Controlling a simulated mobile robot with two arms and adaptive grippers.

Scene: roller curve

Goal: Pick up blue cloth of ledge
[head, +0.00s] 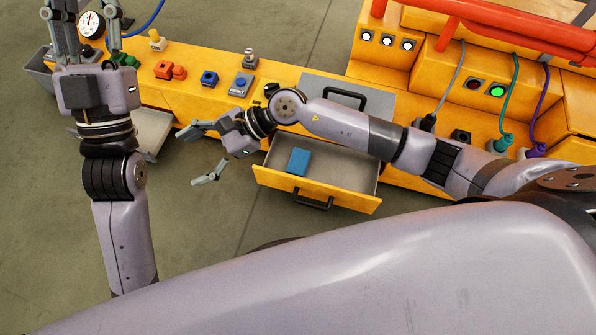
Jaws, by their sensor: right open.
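A small blue block-like piece (298,161), which may be the blue cloth, lies inside the open drawer (316,190) at its left side. No other blue cloth can be made out on the ledge (200,95). My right gripper (195,155) is open and empty, left of the open drawer, with its fingers pointing left over the floor. The blue piece is to the right of it. My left gripper (86,22) is at the top left with its fingers spread and pointing up. Its fingertips are near or past the picture edge.
The yellow console ledge carries a red connector (168,70), blue buttons (209,78) and a gauge (91,24). Another drawer or tray (150,135) stands open at the left. Cables and red pipes (500,35) are at the right.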

